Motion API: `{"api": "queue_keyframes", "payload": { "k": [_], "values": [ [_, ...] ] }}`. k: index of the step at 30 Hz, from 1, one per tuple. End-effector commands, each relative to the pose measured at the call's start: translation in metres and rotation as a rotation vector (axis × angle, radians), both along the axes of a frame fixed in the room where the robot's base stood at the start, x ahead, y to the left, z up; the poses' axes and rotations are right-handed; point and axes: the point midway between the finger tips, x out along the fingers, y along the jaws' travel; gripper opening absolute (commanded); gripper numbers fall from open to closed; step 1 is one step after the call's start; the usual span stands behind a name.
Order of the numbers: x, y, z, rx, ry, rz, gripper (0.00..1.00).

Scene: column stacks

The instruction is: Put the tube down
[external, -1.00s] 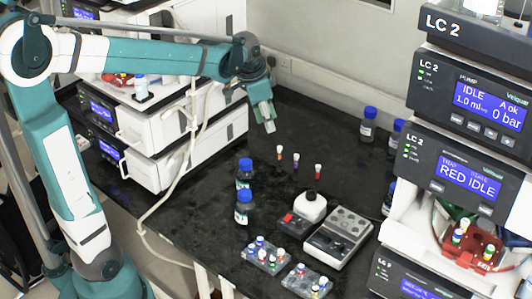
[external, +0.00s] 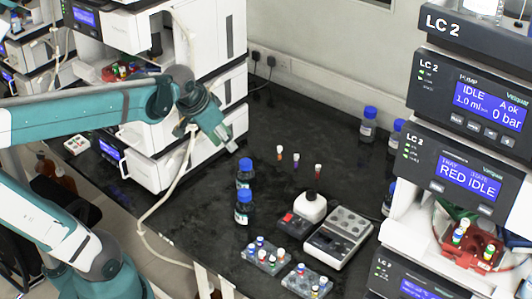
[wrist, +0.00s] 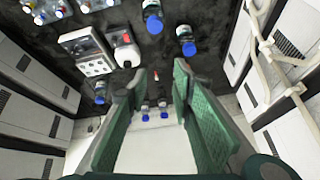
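My gripper (external: 233,147) is over the left part of the black bench, beside the white instrument stack. In the wrist view the two green fingers (wrist: 158,112) stand well apart, and I see no tube between them. Three small capped tubes stand upright on the open bench: an orange-capped one (external: 280,153), a purple-capped one (external: 295,160) and a red-capped one (external: 318,171). All are apart from my gripper, to its right. In the wrist view one small red-and-white tube (wrist: 156,75) shows beyond the fingers; the others are not clearly visible there.
Two blue-capped bottles (external: 244,208) stand just below my gripper. The LC 2 stack (external: 460,130) is at right.

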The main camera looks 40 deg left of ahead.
Motion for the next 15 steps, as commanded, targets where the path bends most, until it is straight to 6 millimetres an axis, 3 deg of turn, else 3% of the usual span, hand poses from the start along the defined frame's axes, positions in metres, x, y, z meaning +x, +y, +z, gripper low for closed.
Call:
{"api": "queue_keyframes", "payload": {
  "k": [9, 15],
  "values": [
    [-0.05, 0.004, -0.016, -0.064, -0.062, 0.113, 0.24],
    [-0.071, 0.006, -0.026, -0.098, -0.092, 0.168, 0.24]
  ]
}}
